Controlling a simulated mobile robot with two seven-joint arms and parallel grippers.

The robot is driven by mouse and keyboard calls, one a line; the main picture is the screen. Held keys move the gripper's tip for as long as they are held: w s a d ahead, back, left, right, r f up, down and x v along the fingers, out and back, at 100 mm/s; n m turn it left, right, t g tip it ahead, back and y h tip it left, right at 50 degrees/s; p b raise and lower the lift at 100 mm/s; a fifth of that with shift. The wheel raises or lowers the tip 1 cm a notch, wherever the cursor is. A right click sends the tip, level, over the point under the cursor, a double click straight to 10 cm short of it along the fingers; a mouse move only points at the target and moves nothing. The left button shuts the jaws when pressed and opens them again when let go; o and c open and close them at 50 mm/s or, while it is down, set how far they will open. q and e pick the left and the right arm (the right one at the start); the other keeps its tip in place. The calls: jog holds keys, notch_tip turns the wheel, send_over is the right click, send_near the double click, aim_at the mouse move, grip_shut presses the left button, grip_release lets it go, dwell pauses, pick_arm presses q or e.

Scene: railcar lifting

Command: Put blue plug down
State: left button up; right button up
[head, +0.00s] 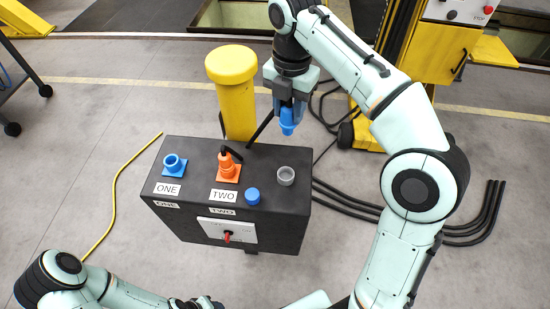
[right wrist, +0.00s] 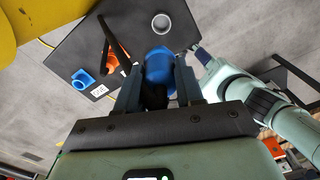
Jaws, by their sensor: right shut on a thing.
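My right gripper (head: 287,105) is shut on the blue plug (head: 287,122), which points downward in the air beyond the black box's back right corner. In the right wrist view the blue plug (right wrist: 160,68) sits between the fingers of the right gripper (right wrist: 158,85). The black box (head: 195,185) carries an empty-looking blue socket (head: 173,165) labelled ONE, an orange plug (head: 228,164) in the socket labelled TWO, a blue round cap (head: 252,196) and an open grey ring (head: 286,176). My left arm shows at the lower left; its fingers are out of frame.
A yellow post (head: 235,95) stands behind the box, left of my right gripper. A red-handled switch (head: 227,236) is on the box front. Black cables (head: 350,203) lie on the floor to the right, and a yellow cable (head: 115,195) to the left.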

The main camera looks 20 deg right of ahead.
jog(key=shift+f, duration=0.45)
pick_arm(q)
jog(key=s+f+b, duration=0.5)
jog(key=f, duration=0.2)
jog(key=shift+s+b, duration=0.2)
jog(key=shift+b, duration=0.1)
pick_arm(e)
jog(key=shift+s+f, duration=0.15)
jog(key=shift+f, duration=4.6)
jog(key=shift+s+f, duration=0.1)
jog(key=shift+f, duration=4.6)
pick_arm(q)
jog(key=shift+f, duration=0.15)
pick_arm(e)
jog(key=shift+f, duration=0.1)
jog(key=o, duration=1.1)
